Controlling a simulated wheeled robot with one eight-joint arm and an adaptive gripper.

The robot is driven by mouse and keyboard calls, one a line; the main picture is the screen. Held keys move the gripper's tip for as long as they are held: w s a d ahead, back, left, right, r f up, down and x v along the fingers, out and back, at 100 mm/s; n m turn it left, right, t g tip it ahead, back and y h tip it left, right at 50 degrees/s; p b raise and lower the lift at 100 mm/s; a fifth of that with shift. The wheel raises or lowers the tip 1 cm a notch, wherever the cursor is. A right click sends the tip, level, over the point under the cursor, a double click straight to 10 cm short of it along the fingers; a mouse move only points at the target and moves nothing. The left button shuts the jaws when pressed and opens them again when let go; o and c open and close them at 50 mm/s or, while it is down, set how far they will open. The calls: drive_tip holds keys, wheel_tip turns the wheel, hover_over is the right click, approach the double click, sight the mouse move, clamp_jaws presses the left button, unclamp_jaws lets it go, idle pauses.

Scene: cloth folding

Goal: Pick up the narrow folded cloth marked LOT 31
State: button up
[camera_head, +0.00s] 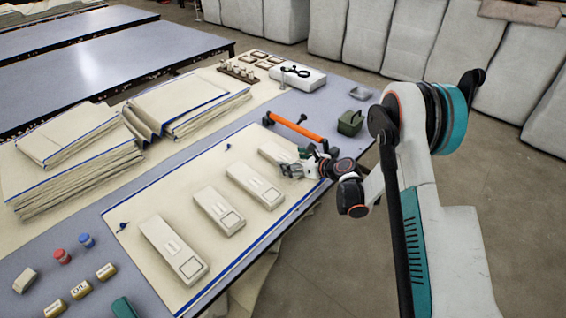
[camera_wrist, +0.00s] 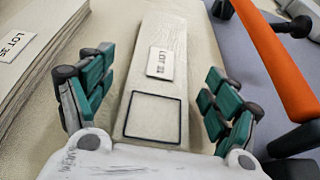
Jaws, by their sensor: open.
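A narrow folded cream cloth (camera_wrist: 165,35) lies between the fingers of my gripper (camera_wrist: 158,78) in the wrist view. It bears a small white label (camera_wrist: 160,62), which seems to begin with LOT 3; its last digit is unclear. A dark square outline (camera_wrist: 153,118) is below the label. My gripper is open, with one green-padded finger on each side of the cloth; contact is unclear. In the head view my gripper (camera_head: 303,168) is at the right end of this cloth (camera_head: 274,152), partly covering it.
Three similar cloths (camera_head: 255,185) (camera_head: 218,210) (camera_head: 172,248) lie left of it on a cream sheet. A neighbouring layered cloth with a LOT label (camera_wrist: 17,46) is at left in the wrist view. An orange-handled tool (camera_head: 297,126) lies close behind. A green box (camera_head: 350,122) stands to the right.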

drive_tip(key=shift+x, duration=0.9)
drive_tip(key=shift+d, duration=0.1)
drive_tip(key=c, duration=1.2)
drive_tip(key=shift+r, duration=0.1)
